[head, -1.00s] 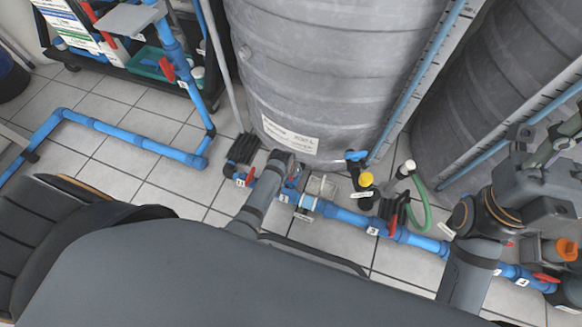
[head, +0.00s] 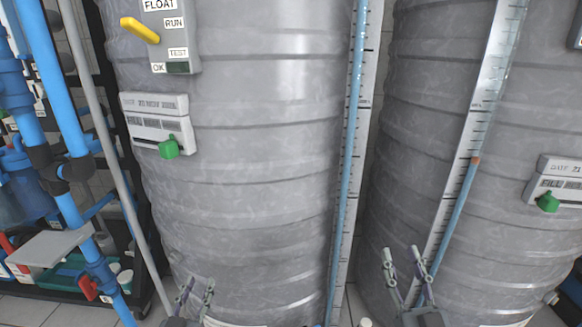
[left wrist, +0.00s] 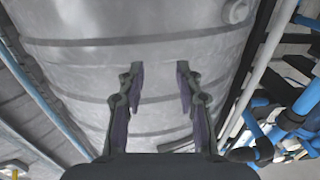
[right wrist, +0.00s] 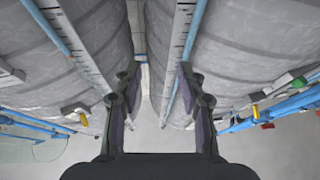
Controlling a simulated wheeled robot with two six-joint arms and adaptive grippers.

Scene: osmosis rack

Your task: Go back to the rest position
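My left gripper (head: 195,293) shows at the bottom of the head view, in front of the left grey tank (head: 250,180). In the left wrist view the left gripper (left wrist: 160,85) is open, with nothing between its fingers and the tank wall beyond. My right gripper (head: 405,262) shows at the bottom of the head view, in front of the right grey tank (head: 440,110). In the right wrist view the right gripper (right wrist: 160,85) is open and empty, facing the gap between two tanks. Both arms are mostly below the head view.
A control box (head: 176,40) with a yellow lever and a panel (head: 158,120) with a green knob are on the left tank. Another panel (head: 556,182) is on the right tank. Blue pipes (head: 45,80) and a grey shelf (head: 50,247) stand at the left.

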